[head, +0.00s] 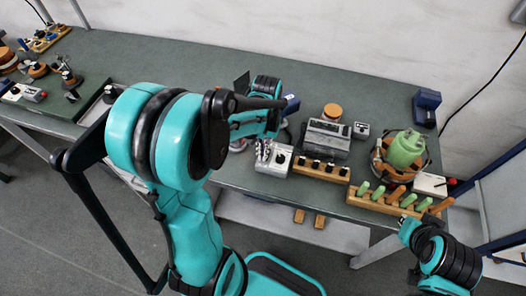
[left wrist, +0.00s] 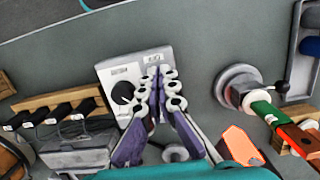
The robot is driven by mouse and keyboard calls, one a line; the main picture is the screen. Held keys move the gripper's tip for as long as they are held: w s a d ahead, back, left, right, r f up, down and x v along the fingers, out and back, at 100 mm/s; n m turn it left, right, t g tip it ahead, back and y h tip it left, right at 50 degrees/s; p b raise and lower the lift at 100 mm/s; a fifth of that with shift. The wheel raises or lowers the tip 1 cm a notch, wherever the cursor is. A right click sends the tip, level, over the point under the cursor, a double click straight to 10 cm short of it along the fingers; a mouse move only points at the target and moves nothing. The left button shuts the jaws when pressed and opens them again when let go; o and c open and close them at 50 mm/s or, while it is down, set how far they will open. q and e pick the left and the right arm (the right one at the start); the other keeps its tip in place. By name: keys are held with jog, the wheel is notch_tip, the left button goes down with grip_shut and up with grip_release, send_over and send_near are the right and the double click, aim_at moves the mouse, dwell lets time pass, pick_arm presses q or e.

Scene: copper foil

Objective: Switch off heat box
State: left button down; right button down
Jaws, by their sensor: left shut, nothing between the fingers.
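The heat box appears to be the small light-grey box (head: 281,168) at the table's front edge. In the left wrist view the box (left wrist: 112,74) shows a black round knob (left wrist: 123,92) and small labels too small to read. My left gripper (head: 264,150) is over the box's left part. In the left wrist view my left gripper (left wrist: 160,75) is shut and empty, its fingertips together over the box face, just right of the knob. They hide part of the face; contact cannot be told. My right gripper (head: 407,228) is low at the right, away from the box; its fingers are unclear.
Beside the box stand a wooden rack with black-handled tools (head: 318,170) and a grey metal device (head: 327,138). Farther right are a green container (head: 405,149) and a wooden rack of green handles (head: 385,203). A round metal piece (left wrist: 237,85) stands nearby.

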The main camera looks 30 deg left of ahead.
pick_arm(q)
jog(key=shift+s+f+t, duration=0.2)
jog(key=shift+f+t, duration=0.2)
jog(key=shift+t, duration=0.1)
jog(key=shift+d+r, duration=0.1)
jog(key=shift+w, duration=0.1)
jog(key=shift+w+a+r, duration=0.2)
jog(key=shift+w+r, duration=0.1)
jog(key=shift+w, duration=0.35)
jog(key=shift+r, duration=0.1)
jog(key=shift+r+p, duration=0.35)
jog(key=shift+p, duration=0.15)
jog(key=r+p, duration=0.2)
jog(key=r, duration=0.1)
jog(key=r+p, duration=0.1)
jog(key=r, duration=0.1)
jog(key=shift+s+d, duration=0.1)
jog(key=shift+s, duration=0.3)
notch_tip(320, 180, up, 8)
jog(key=s+p, duration=0.1)
jog(key=p, duration=0.1)
jog(key=shift+d, duration=0.15)
